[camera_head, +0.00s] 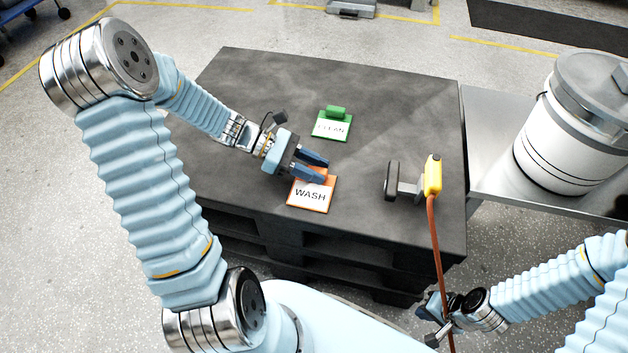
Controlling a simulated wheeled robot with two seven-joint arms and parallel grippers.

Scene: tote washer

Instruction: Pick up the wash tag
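The wash tag (312,194) is an orange-edged white card marked WASH, lying on the dark table top (260,85). My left gripper (322,170) is over the tag's far edge, its two blue fingers apart. A bit of orange shows between the fingers; most of the tag's far part is hidden by them. I cannot see clear contact between the fingers and the tag. My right gripper (438,318) is low at the bottom right, off the table, and an orange cable crosses it. Its fingers are too small and overlapped to judge.
A green clean tag (332,126) with a raised green grip lies behind the wash tag. A yellow handheld device (433,175) beside a dark grey stand (393,182) is at the right, trailing an orange cable (436,245). A white drum (567,140) stands on a metal surface further right.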

